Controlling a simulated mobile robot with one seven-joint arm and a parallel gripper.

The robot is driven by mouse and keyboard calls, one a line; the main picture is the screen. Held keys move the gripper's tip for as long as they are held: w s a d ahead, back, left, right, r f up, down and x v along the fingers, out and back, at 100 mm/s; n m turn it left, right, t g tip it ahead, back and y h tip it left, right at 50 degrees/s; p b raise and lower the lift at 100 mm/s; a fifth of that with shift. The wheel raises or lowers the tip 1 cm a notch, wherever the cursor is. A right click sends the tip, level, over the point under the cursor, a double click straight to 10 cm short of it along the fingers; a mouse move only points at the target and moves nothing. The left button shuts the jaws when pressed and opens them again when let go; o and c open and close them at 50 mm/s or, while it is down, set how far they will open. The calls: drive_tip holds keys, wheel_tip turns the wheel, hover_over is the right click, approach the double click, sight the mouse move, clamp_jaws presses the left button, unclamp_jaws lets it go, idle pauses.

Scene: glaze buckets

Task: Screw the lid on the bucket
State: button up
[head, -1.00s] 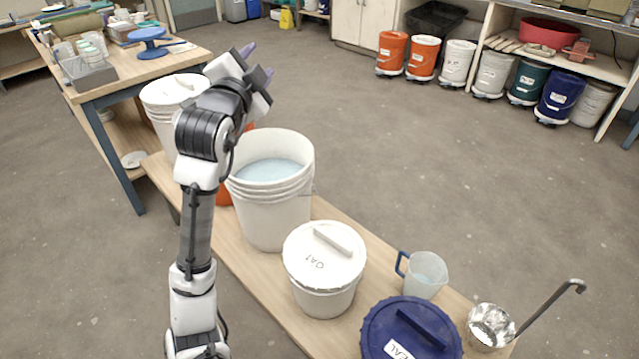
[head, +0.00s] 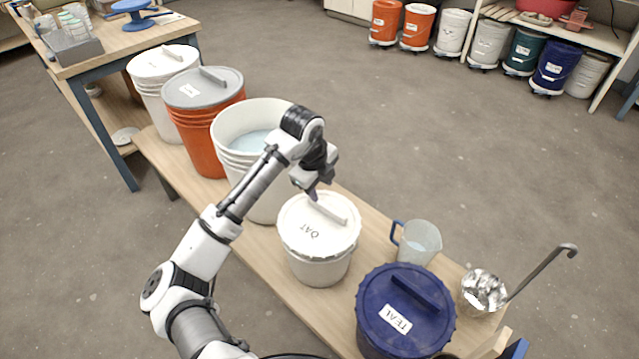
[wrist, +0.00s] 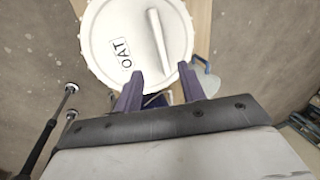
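The white lid marked OAT (head: 300,232) lies on a small white bucket (head: 318,270) on the low bench. It has a raised bar handle (head: 331,208). Whether it is fully seated cannot be told. In the wrist view the lid (wrist: 105,30) shows from above with its bar handle (wrist: 157,38). My gripper (head: 314,194) is over the lid's far edge, by the handle's far end. In the wrist view my gripper's fingers (wrist: 161,88) are apart with nothing between them, at the lid's edge.
An open white bucket (head: 232,128) with pale blue liquid stands just behind, close to my arm. A dark blue lidded bucket (head: 378,340), a pitcher (head: 420,240) and a metal ladle (head: 480,290) stand in front and right. A grey-lidded orange bucket (head: 195,130) is farther left.

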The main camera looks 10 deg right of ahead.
sight(327, 208)
drive_tip(key=shift+b+x, duration=3.15)
drive_tip(key=shift+x, duration=1.9)
drive_tip(key=shift+d+f, duration=0.1)
drive_tip(key=shift+f, duration=0.2)
